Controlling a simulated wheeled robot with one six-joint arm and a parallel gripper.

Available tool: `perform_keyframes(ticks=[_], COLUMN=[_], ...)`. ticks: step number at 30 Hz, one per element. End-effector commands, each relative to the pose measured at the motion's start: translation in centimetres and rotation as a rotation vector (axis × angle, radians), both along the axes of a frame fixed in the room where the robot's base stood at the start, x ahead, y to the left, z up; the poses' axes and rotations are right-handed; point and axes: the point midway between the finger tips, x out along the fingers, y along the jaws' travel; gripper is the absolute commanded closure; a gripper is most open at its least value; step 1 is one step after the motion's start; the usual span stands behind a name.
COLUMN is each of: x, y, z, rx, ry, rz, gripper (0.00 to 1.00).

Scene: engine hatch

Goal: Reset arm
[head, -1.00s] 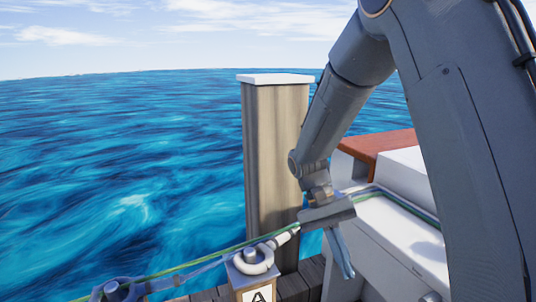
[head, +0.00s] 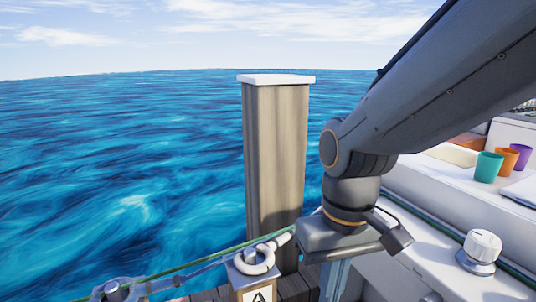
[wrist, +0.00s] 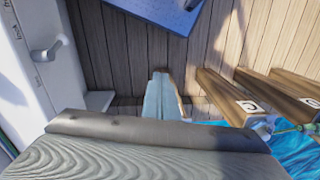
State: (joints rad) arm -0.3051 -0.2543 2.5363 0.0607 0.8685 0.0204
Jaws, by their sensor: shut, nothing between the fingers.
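My gripper (head: 334,280) hangs pointing down in the head view, right of the wooden piling and above the dock edge. Its fingers run out of the bottom of that view. In the wrist view the fingers (wrist: 162,98) lie together over the plank floor with nothing between them. The gripper is shut and empty. My arm reaches in from the upper right of the head view and bends down at the wrist.
A tall piling (head: 274,165) with a white cap stands left of my gripper. A white knob (head: 480,250) and several coloured cups (head: 488,167) are on the boat at right. Open water lies left.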

Motion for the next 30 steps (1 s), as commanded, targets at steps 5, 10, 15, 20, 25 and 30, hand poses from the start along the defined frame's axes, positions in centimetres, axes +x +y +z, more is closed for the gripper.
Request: perform_keyframes(ticks=[5,10,15,20,25,30], x=[-0.6,-0.4,-0.3,-0.2,-0.3,-0.5], y=[-0.2,-1.0,-1.9,-3.4,-5.5,-7.5], z=[0.9,1.9,3.2,5.0,7.4,9.3], rx=[0.014,0.007,-0.001,-0.010,-0.022,-0.032], ry=[-0.022,-0.021,-0.020,-0.020,-0.016,-0.014], rz=[0.007,-0.020,-0.052,-0.095,-0.154,-0.208], gripper=[1.00,1.00,1.00,1.00,1.00,1.00])
